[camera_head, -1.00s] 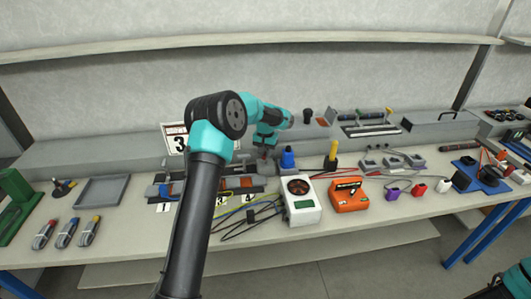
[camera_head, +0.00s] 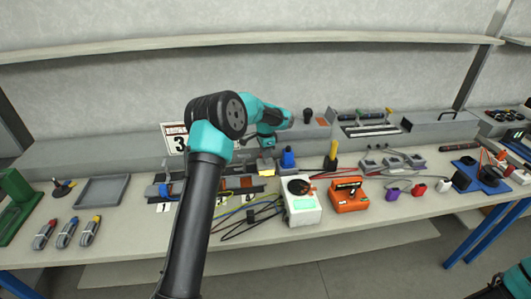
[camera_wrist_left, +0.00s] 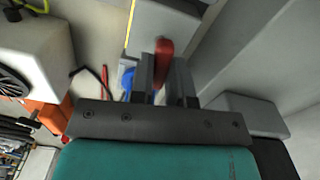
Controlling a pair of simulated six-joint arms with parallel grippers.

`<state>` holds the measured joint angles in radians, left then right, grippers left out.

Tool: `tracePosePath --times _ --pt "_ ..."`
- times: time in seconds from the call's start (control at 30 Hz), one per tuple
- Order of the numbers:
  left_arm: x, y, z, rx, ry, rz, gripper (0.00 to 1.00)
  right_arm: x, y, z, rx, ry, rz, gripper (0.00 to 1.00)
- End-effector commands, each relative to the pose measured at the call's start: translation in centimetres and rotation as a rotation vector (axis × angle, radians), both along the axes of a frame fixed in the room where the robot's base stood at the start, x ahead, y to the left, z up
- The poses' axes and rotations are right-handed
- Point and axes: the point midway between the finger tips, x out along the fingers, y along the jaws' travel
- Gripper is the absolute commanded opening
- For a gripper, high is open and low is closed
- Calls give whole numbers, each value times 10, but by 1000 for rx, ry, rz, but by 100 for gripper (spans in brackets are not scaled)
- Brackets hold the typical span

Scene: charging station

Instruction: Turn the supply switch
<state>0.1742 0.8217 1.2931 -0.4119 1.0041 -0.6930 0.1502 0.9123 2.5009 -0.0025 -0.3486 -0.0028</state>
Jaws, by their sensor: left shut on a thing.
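In the left wrist view, a red switch handle (camera_wrist_left: 163,58) stands between the two dark fingers of my left gripper (camera_wrist_left: 165,82), which is shut on it. The handle is on a grey box (camera_wrist_left: 165,18) with a yellow edge line. The switch handle is too small to make out there. My right gripper is out of view.
A white fan unit (camera_head: 302,208) with a lit green screen stands to the right, beside an orange meter (camera_head: 348,195). A blue-capped part (camera_head: 288,158) and a yellow-topped post (camera_head: 331,156) are close to the gripper. Loose cables lie in front. A grey tray (camera_head: 102,191) is at left.

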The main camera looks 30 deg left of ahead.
Motion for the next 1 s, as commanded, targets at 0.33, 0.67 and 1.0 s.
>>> tracePosePath --times 0.33,0.67,1.0 --pt "0 0 1 0 -1 -148 0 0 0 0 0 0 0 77" --pt "0 0 1 0 -1 -168 0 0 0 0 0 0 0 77" --pt "0 0 0 1 -1 -166 35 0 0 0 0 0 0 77"
